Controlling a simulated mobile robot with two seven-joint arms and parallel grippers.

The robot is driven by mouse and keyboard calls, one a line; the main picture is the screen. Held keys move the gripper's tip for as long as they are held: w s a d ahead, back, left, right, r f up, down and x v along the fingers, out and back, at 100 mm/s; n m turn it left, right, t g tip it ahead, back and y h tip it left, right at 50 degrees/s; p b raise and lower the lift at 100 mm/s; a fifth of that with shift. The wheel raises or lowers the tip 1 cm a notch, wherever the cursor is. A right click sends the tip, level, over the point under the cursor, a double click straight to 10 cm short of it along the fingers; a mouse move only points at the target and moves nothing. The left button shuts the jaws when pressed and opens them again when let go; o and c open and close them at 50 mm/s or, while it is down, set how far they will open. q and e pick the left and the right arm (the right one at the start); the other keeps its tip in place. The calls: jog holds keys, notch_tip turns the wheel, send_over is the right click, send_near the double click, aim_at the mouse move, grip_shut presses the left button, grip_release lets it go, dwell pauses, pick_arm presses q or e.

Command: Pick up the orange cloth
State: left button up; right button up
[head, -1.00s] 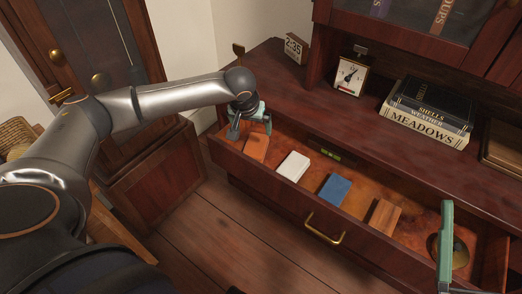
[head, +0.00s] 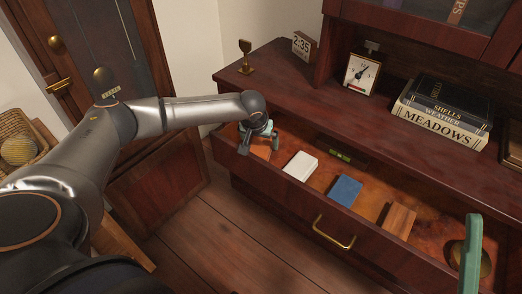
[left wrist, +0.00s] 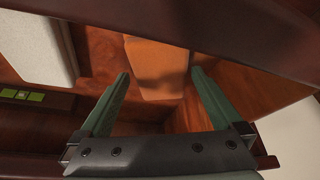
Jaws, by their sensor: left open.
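The orange cloth (head: 262,151) lies folded at the left end of the open drawer (head: 320,191), partly hidden by my gripper in the head view. My left gripper (head: 259,147) is open just above it. In the left wrist view the cloth (left wrist: 158,66) shows as a flat orange block, its near end between the two green fingers (left wrist: 160,76) in the picture. No grip on it shows. One green finger of my right gripper (head: 470,252) shows at the lower right in the head view, over the drawer's right end; its opening cannot be told.
The drawer also holds a white block (head: 300,166), a blue block (head: 345,190), a wooden block (head: 398,219) and a round brassy thing (head: 469,259). A small green-and-yellow level (head: 341,156) lies at its back. The drawer's front wall and the desktop edge flank my left gripper.

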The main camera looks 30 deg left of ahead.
pick_arm(q)
jog(key=shift+f+p, duration=0.25)
jog(key=shift+p, duration=0.25)
dwell(0.5)
jog(key=shift+c, duration=0.2)
jog(key=c, duration=1.1)
